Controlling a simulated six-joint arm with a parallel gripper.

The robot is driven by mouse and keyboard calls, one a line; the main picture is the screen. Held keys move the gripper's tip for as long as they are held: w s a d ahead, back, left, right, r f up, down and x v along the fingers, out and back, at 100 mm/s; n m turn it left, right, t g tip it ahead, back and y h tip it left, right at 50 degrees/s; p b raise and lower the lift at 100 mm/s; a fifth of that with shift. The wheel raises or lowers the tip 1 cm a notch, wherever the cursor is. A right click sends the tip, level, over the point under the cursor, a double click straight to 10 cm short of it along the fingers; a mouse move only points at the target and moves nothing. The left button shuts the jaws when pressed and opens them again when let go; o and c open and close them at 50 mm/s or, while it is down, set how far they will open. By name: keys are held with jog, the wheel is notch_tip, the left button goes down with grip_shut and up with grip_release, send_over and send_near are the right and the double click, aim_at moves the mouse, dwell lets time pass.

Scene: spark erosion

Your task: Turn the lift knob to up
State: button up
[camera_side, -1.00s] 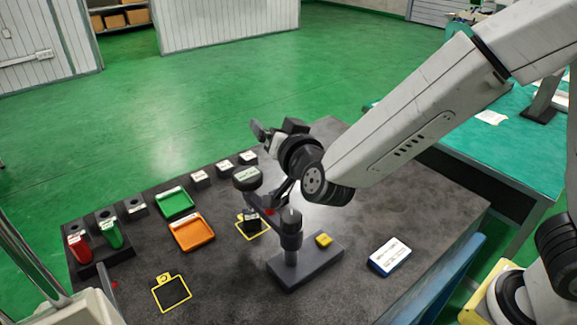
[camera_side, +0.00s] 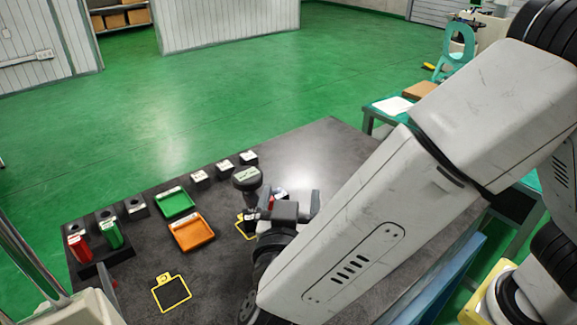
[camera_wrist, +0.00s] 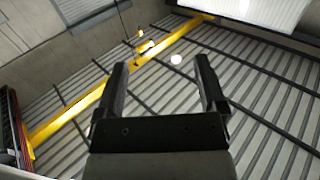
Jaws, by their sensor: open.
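My gripper (camera_side: 289,197) is low over the middle of the dark bench in the side view. In the wrist view it (camera_wrist: 161,65) shows open and empty, its two fingers apart, facing the ceiling. A round black knob-like head (camera_side: 247,175) with a pale label stands just left of my gripper, apparently on a dark post. Its lettering is too small to read, so I cannot tell whether it is the lift knob or how it is set. Contact with my gripper cannot be told.
A green tray (camera_side: 175,211) and an orange tray (camera_side: 212,233) lie left of my gripper. Red (camera_side: 77,248) and green (camera_side: 113,235) handles stand farther left. Small labelled blocks (camera_side: 225,168) line the back edge. A yellow outline (camera_side: 188,291) marks the front-left bench.

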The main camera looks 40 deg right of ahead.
jog(key=shift+f, duration=0.2)
jog(key=f, duration=0.2)
jog(key=w+d+f, duration=0.1)
jog(key=f, duration=0.3)
jog(key=shift+w+d+f, duration=0.2)
jog(key=shift+f, duration=0.1)
jog(key=shift+w+d, duration=0.4)
jog(key=shift+w, duration=0.05)
grip_shut()
